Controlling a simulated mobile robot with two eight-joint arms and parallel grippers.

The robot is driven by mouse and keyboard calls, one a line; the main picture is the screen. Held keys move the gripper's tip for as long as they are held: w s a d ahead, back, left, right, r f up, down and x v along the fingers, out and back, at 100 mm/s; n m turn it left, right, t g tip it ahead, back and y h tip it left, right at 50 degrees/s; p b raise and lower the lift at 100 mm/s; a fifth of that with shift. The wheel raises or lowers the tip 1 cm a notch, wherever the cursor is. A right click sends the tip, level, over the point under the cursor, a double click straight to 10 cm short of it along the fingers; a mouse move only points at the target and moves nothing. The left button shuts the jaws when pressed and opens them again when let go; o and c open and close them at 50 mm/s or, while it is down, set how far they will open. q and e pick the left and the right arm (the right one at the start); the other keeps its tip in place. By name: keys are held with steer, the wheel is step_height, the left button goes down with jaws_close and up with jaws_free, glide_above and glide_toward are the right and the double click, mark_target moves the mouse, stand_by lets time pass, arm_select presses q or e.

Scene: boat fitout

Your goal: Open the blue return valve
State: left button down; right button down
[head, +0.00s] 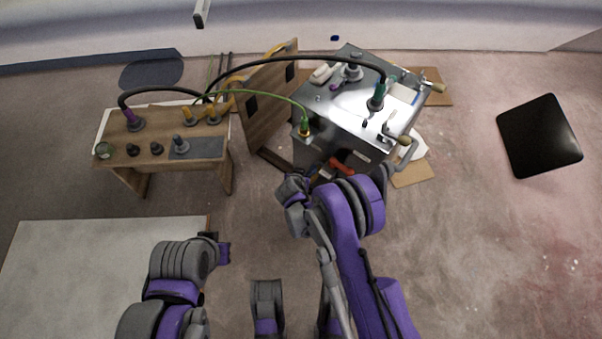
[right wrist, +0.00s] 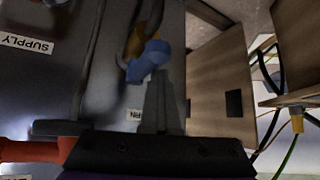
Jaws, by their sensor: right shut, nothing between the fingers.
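The blue return valve handle (right wrist: 148,62) sits on a brass-coloured fitting on the grey cabinet front in the right wrist view. My right gripper (right wrist: 160,85) is shut and empty, its fingertips close to the blue handle's lower edge; I cannot tell whether they touch. A label beside the fingers is partly hidden. The red supply valve handle (right wrist: 25,150) shows at lower left, and also in the head view (head: 342,167). In the head view the right gripper (head: 294,183) is at the cabinet's front. My left gripper (head: 222,250) is low at left, away from the cabinet; its jaws are unclear.
The metal-topped cabinet (head: 340,110) carries hoses and fittings. A wooden panel (head: 266,105) stands open to its left. A wooden bench (head: 205,147) with plugs and cables is further left. A black mat (head: 540,136) lies at right; the floor around it is clear.

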steer(key=shift+s+d+f, duration=0.15)
steer(key=shift+s+d, duration=0.2)
steer(key=shift+d, duration=0.1)
steer(key=shift+s+a+r, duration=0.1)
steer(key=shift+s+r, duration=0.2)
steer(key=shift+r, duration=0.15)
steer(key=p+v, duration=0.2)
steer(key=v, duration=0.7)
steer(key=shift+a+r, duration=0.3)
steer(key=shift+a, duration=0.15)
steer(key=shift+r, duration=0.1)
